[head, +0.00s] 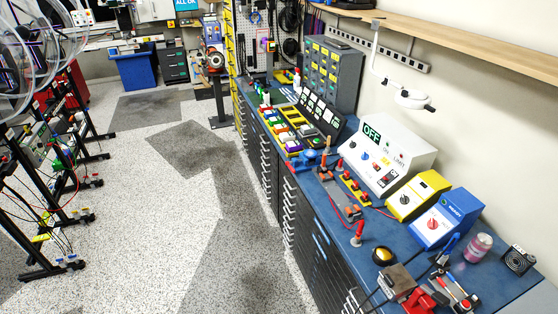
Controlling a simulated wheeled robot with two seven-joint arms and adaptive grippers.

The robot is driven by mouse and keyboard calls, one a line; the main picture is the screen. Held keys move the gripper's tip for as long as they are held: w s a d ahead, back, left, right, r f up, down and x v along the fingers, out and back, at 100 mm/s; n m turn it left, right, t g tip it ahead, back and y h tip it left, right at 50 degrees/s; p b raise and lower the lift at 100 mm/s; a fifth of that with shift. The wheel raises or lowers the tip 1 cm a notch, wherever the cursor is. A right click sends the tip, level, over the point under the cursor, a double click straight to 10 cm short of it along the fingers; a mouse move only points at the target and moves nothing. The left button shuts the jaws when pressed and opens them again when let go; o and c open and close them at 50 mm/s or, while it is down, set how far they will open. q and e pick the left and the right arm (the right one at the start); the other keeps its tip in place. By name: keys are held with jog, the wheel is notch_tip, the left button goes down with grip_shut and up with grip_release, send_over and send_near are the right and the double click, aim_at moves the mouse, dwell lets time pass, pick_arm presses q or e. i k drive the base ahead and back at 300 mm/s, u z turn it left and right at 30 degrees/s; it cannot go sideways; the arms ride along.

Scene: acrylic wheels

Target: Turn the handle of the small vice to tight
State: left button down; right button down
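Two things on the blue workbench could be the small vice, and I cannot tell which it is. One is a blue, vice-like tool (304,160) near the front edge, halfway along the bench. The other is a red tool (427,300) at the bottom of the view, beside a grey metal block (397,279). Both are too small to show a handle or how tight it is. Neither of my grippers shows in the head view.
The workbench (345,240) runs along the right wall. A white box reading OFF (390,150), a yellow box (418,195) and a blue box (447,218) stand at its back. Black racks (50,170) stand at left. The speckled floor (150,220) between is clear.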

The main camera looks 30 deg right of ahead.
aim_at(287, 163)
jog(key=i, duration=1.05)
jog(key=z, duration=0.2)
